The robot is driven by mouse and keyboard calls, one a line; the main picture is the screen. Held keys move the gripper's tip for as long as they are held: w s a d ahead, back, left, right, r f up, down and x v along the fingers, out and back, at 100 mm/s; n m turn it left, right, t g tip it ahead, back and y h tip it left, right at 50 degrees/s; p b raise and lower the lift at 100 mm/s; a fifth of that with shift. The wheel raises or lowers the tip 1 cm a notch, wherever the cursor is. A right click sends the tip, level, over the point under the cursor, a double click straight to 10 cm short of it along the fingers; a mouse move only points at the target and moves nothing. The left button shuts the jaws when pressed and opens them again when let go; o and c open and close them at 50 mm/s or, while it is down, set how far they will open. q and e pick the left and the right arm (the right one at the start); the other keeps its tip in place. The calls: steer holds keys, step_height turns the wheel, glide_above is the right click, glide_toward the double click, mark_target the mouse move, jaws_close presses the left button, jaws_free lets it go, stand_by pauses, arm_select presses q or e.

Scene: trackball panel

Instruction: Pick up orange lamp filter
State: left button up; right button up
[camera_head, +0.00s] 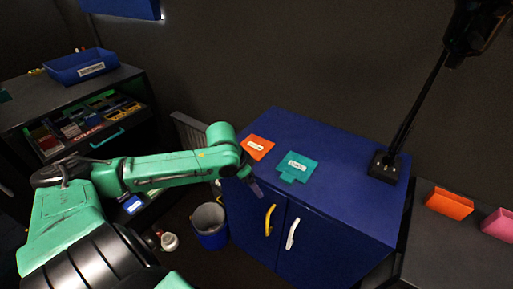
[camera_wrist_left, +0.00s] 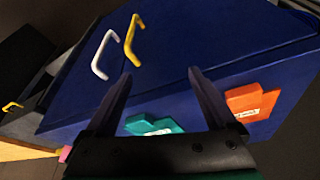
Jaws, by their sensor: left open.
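The orange lamp filter (camera_head: 257,147) is a flat orange piece with a pale label. It lies on top of the blue cabinet (camera_head: 335,155), near its left edge. In the left wrist view the orange filter (camera_wrist_left: 252,103) is right of the fingers. A teal filter (camera_head: 293,167) with a label lies to its right, and it also shows in the left wrist view (camera_wrist_left: 150,124), partly hidden by my gripper. My left gripper (camera_head: 255,189) is at the cabinet's front left edge, below the orange filter. In the left wrist view its fingers (camera_wrist_left: 162,85) are apart with nothing between them. My right gripper is not seen.
The cabinet doors have a yellow handle (camera_head: 269,220) and a white handle (camera_head: 292,234). A black lamp stand (camera_head: 384,166) stands at the cabinet's right rear. A blue bucket (camera_head: 209,226) is on the floor at left. An orange bin (camera_head: 449,203) is at right.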

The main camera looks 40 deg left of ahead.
arm_select(q)
steer(key=w+a+r+n+t+y, duration=0.15)
steer(key=a+r, duration=0.25)
steer(key=r, duration=0.4)
steer(key=a+r+n+g, duration=0.1)
steer(key=a+r+n, duration=0.25)
steer(key=r, duration=0.35)
steer(key=b, duration=0.1)
glide_toward(253, 148)
steer(key=shift+m+t, duration=0.25)
steer(key=shift+m, duration=0.05)
steer(key=s+f, duration=0.1)
steer(key=f, duration=0.1)
steer(key=s+f, duration=0.1)
steer(key=f, duration=0.1)
steer(key=s+f, duration=0.1)
steer(key=f, duration=0.1)
steer(key=shift+f, duration=0.3)
steer(key=shift+s, duration=0.15)
steer(key=shift+c, duration=0.9)
steer(key=c, duration=1.1)
